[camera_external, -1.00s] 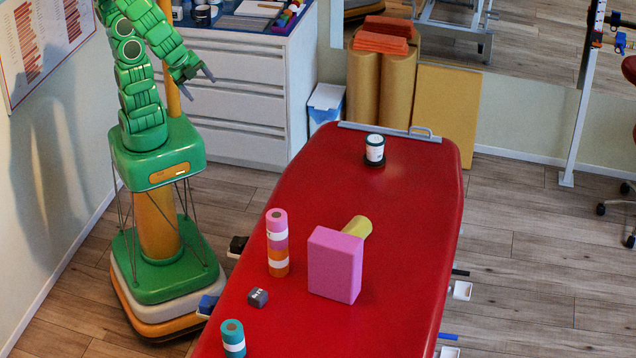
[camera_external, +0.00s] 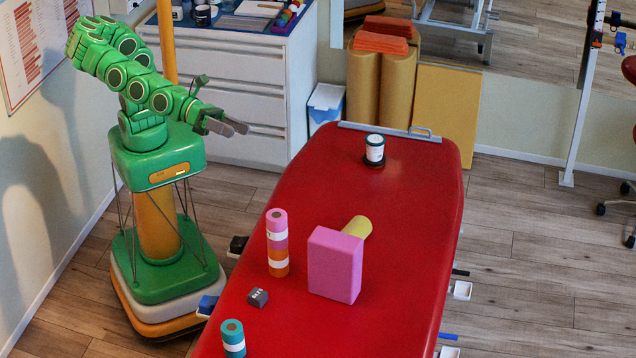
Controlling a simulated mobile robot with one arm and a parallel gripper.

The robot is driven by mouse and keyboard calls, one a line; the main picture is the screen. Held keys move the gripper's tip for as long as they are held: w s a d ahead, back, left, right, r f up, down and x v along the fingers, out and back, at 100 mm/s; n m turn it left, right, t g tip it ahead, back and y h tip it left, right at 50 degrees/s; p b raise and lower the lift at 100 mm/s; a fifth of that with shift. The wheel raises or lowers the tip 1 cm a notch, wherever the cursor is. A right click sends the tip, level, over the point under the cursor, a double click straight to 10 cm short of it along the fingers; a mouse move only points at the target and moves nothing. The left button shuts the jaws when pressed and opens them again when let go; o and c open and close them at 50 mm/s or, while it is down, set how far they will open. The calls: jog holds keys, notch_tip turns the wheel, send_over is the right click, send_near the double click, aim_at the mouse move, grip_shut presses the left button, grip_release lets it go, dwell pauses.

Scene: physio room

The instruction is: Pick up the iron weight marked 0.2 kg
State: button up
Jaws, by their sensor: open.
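A small dark grey block (camera_external: 258,297) with pale marking lies on the red treatment table (camera_external: 415,215), near its left edge. It looks like the iron weight, but its marking is too small to read. My gripper (camera_external: 238,127) is open and empty, in front of the white drawer cabinet. It is well above and behind the block, left of the table's far end, and touches nothing.
A pink and orange roll stack (camera_external: 278,243) stands just behind the block, and a teal roll (camera_external: 233,339) stands in front. A pink foam block (camera_external: 335,264) is to the right, with a yellow cylinder (camera_external: 358,227) behind it. A dark container with white label (camera_external: 375,150) stands at the far end.

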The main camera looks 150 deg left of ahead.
jog(key=w+d+f+m+g+h, duration=0.1)
jog(key=d+f+m, duration=0.15)
jog(key=f, duration=0.35)
jog(key=w+d+f+m+g+h, duration=0.1)
jog(key=f+m, duration=0.3)
jog(key=f, duration=0.2)
send_near(254, 291)
jog(key=x, duration=0.3)
jog(key=shift+a+f+n, duration=0.2)
jog(key=shift+f+n, duration=0.05)
jog(key=shift+f, duration=0.1)
jog(key=shift+x, duration=0.8)
jog(key=shift+w+r+x, duration=0.1)
jog(key=shift+r+x, duration=0.05)
jog(key=shift+x, duration=1.4)
jog(key=shift+w+r+x, duration=0.1)
jog(key=shift+x, duration=1.45)
jog(key=shift+d, duration=0.15)
jog(key=c, duration=1.2)
